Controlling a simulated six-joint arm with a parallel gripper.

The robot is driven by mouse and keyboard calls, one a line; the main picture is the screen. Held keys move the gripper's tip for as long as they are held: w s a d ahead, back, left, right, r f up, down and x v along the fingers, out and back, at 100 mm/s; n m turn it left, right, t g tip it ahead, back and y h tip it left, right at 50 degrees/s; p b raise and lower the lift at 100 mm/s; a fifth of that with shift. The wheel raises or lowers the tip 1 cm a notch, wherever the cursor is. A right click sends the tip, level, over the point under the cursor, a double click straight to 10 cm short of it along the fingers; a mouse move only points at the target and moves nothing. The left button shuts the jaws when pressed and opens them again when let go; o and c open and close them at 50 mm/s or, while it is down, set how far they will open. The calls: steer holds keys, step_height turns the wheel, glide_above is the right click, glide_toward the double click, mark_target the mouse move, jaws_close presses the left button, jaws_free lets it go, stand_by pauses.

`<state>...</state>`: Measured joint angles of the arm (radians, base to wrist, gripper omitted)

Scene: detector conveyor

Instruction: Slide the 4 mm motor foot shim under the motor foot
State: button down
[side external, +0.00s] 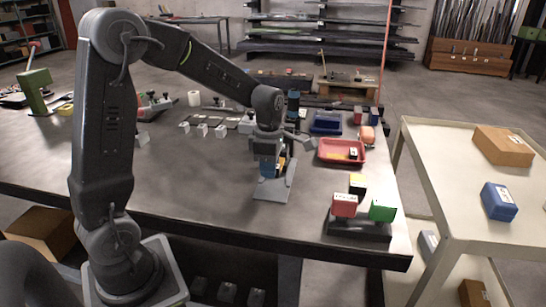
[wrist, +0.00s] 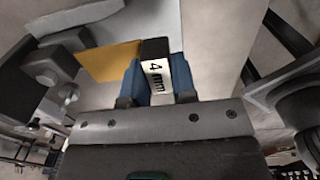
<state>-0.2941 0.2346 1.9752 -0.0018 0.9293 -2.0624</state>
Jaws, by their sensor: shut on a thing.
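My gripper (wrist: 157,82) has blue fingertips, shut on the 4 mm motor foot shim. The shim's grip block has a dark end and a white "4 mm" label (wrist: 158,76). A flat orange-yellow plate (wrist: 108,62) reaches out to the left of the block in the wrist view. In the side external view my gripper (side external: 269,168) is low over a grey plate-like stand (side external: 273,190) on the bench. A grey part (wrist: 78,20) lies beyond the orange plate and may be the motor foot. I cannot tell whether the shim touches it or is under it.
A red tray (side external: 341,152) and a blue tray (side external: 326,122) are right of my gripper. A dark holder (side external: 358,229) with red, green and yellow-topped blocks stands at the front right. Several small white-labelled blocks lie left. The front bench (side external: 200,180) is clear.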

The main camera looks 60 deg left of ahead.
mark_target(270, 193)
steer(key=shift+f, duration=0.1)
steer(key=shift+f, duration=2.3)
steer(key=shift+f, duration=0.6)
steer(key=shift+w+a, duration=0.55)
steer(key=shift+w, duration=0.05)
steer(key=shift+w+a, duration=0.75)
steer(key=shift+w+a, duration=0.25)
steer(key=shift+a, duration=0.05)
steer(key=shift+w+a, duration=0.75)
steer(key=c, duration=0.9)
jaws_free()
steer(key=shift+r, duration=0.1)
steer(key=shift+c, duration=0.2)
steer(key=shift+w+a, duration=0.1)
